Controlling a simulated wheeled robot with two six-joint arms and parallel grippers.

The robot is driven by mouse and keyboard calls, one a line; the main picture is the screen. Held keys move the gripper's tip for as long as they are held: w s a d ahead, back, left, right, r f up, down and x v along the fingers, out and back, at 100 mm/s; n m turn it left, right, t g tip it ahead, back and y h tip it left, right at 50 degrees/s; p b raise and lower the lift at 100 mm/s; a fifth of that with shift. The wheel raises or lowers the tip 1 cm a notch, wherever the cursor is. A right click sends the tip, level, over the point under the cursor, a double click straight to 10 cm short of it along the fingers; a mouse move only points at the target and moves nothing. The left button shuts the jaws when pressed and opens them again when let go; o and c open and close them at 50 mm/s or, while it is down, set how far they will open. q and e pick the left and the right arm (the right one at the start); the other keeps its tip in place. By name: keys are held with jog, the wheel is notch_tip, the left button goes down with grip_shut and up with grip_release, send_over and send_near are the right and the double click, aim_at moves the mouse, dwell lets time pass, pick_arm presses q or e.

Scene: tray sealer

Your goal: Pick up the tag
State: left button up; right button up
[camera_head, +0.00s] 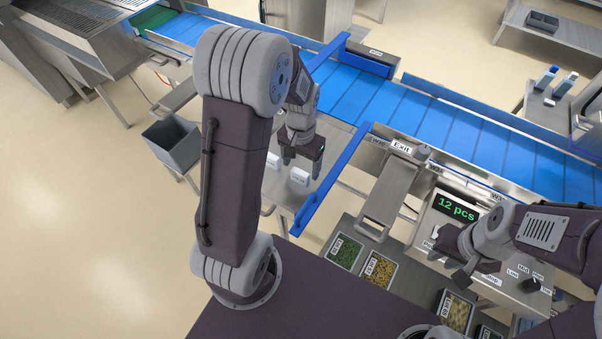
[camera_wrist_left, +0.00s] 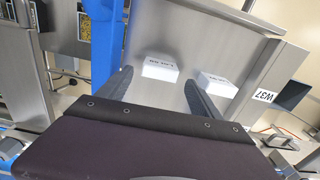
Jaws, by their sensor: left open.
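Two small white blocks with dark print, which look like tags, lie on a grey metal surface. The nearer one (camera_head: 300,176) is just below my left gripper (camera_head: 302,162); it also shows in the left wrist view (camera_wrist_left: 160,68). There it sits ahead of the gap between the open, empty fingers (camera_wrist_left: 157,78), apart from both. The other block (camera_head: 272,161) lies to one side, beyond the right finger in the wrist view (camera_wrist_left: 217,84). The print is too small to read surely. My right gripper (camera_head: 452,260) hangs by the display; its jaw gap is unclear.
A blue conveyor (camera_head: 400,105) runs behind, with a blue rail (camera_head: 330,180) right of the blocks. A grey bin (camera_head: 172,143) stands left. Food trays (camera_head: 343,254) sit at the front. A display (camera_head: 457,208) reads 12 pcs.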

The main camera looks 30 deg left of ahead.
aim_at(301, 171)
pick_arm(q)
jog(key=shift+s+f, duration=0.2)
jog(key=shift+f, duration=1.75)
jog(key=c, duration=1.4)
jog(key=shift+w+r, duration=0.1)
jog(key=shift+r, duration=0.45)
notch_tip(301, 171, up, 3)
jog(key=shift+f, duration=0.1)
jog(key=w+d+r, duration=0.2)
jog(key=d, duration=0.1)
jog(key=w+d+r, duration=0.2)
jog(key=d, duration=0.1)
jog(key=w+d+r, duration=0.3)
jog(key=shift+d+r+b, duration=0.1)
jog(key=shift+d+b, duration=0.15)
jog(key=shift+b, duration=0.1)
